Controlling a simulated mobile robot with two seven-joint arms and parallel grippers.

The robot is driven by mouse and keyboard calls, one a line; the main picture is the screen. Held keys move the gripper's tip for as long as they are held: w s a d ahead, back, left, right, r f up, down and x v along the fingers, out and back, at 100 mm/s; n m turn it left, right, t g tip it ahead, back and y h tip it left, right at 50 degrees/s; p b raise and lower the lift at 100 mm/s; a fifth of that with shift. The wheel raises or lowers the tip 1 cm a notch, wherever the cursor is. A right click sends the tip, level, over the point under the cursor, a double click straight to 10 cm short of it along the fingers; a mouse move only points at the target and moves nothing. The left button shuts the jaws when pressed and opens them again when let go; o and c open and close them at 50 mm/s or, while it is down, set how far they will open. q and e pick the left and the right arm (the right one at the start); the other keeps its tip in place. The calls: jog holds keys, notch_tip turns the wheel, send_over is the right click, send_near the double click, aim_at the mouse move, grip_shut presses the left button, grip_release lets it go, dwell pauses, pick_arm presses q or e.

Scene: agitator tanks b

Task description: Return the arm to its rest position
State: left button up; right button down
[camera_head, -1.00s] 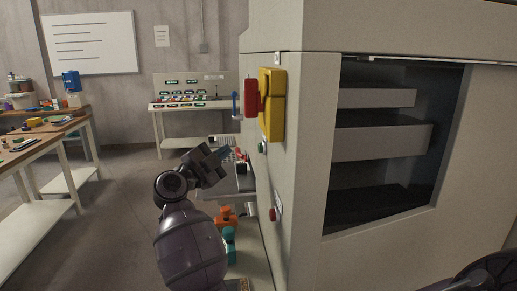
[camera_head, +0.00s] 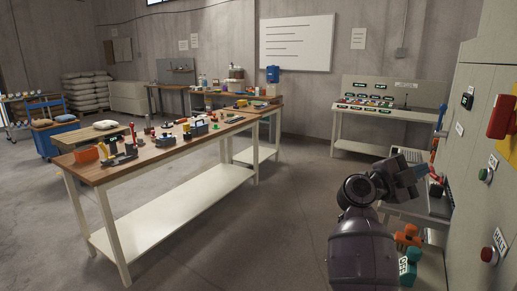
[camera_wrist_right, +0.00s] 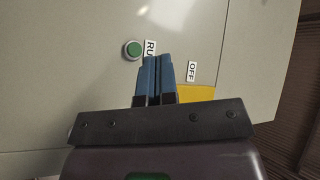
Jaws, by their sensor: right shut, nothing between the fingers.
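My right arm reaches forward at the lower right of the head view. Its gripper (camera_head: 421,172) is in front of the pale cabinet (camera_head: 468,105) with push buttons. In the right wrist view, the blue fingers (camera_wrist_right: 156,80) are together with nothing between them. They point at the cabinet panel, close to a green button (camera_wrist_right: 132,49) and an OFF label (camera_wrist_right: 191,71). I cannot tell whether they touch the panel. My left gripper is not in view.
A red button (camera_head: 489,254) and a red handle on a yellow plate (camera_head: 503,117) are on the cabinet at right. A workbench with tools (camera_head: 160,152) stands at left. A control desk (camera_head: 382,115) is behind. Floor between bench and my arm is clear.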

jog(key=s+a+f+n+t+y, duration=0.65)
jog(key=f+n+y, duration=0.45)
jog(key=n, duration=0.4)
jog(key=s+a+f+n+t+y, duration=0.6)
jog(key=f+n+y, duration=0.3)
jog(key=n+y, duration=0.45)
jog(key=s+d+f+g+h, duration=0.1)
jog(key=s+f+g+h, duration=0.1)
jog(key=s+f+g, duration=0.5)
jog(key=s+d+f+m+g+h, duration=0.1)
jog(key=s+f+g+h, duration=0.15)
jog(key=s, duration=0.75)
jog(key=s+d+f+g+h, duration=0.1)
jog(key=s+f+g, duration=0.35)
jog(key=s, duration=0.45)
jog(key=w+f+t, duration=0.7)
jog(key=f+t, duration=0.1)
jog(key=f, duration=0.2)
jog(key=shift+f+y, duration=0.35)
jog(key=shift+y, duration=0.05)
